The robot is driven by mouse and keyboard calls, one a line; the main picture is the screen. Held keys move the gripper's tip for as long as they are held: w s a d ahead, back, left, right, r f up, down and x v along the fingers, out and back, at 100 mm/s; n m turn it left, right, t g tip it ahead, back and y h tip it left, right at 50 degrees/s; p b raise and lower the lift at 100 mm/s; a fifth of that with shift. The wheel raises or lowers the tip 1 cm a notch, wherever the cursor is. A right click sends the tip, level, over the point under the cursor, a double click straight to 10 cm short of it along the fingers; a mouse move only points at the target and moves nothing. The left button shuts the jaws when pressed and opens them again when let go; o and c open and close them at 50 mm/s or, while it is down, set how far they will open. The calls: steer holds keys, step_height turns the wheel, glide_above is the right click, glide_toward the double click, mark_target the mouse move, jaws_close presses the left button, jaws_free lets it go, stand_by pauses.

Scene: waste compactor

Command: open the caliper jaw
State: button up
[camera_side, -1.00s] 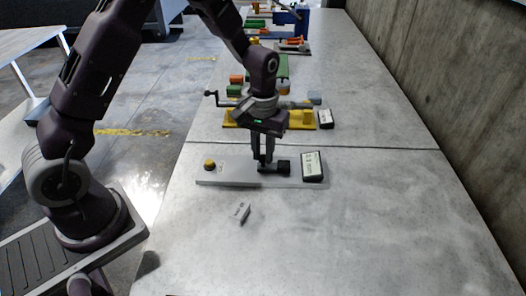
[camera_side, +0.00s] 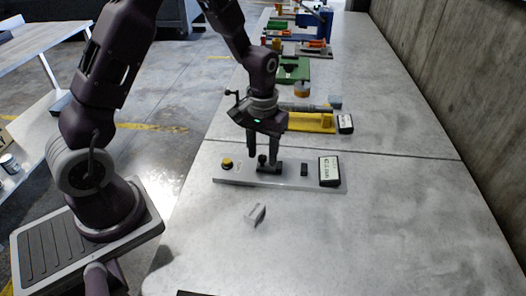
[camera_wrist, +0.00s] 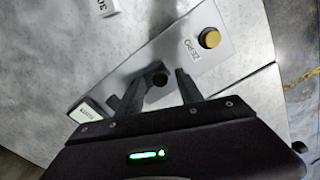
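The caliper is a grey plate (camera_side: 230,179) on the bench, with a yellow ZERO button (camera_side: 227,163) at its left end and a display (camera_side: 329,171) at its right end. Its dark sliding jaw (camera_side: 270,168) carries a small upright knob and stands left of the dark fixed block (camera_side: 304,170), with a clear gap between them. My gripper (camera_side: 263,155) is over the sliding jaw with its fingers spread, one on each side of the knob. In the wrist view the knob (camera_wrist: 160,79) sits between the parted fingers, apparently touching neither. The display reading is too small to read.
A small light block (camera_side: 255,214) lies on the bench in front of the plate. A yellow fixture (camera_side: 312,123) with a bar stands behind, with more fixtures farther back. The bench front and right are clear; a concrete wall (camera_side: 450,90) borders the right side.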

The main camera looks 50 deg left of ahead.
mark_target(262, 156)
step_height(262, 156, up, 7)
steer(key=shift+r, duration=0.1)
stand_by(0.3)
steer(key=s+d+r+m+t, duration=0.3)
steer(key=s+d+r+t, duration=0.1)
steer(key=s+r, duration=0.95)
steer(key=s+r+m+t, duration=0.1)
steer(key=s, duration=0.6)
steer(key=shift+s+d+r+m+t, duration=0.2)
steer(key=shift+s+d+m+t, duration=0.1)
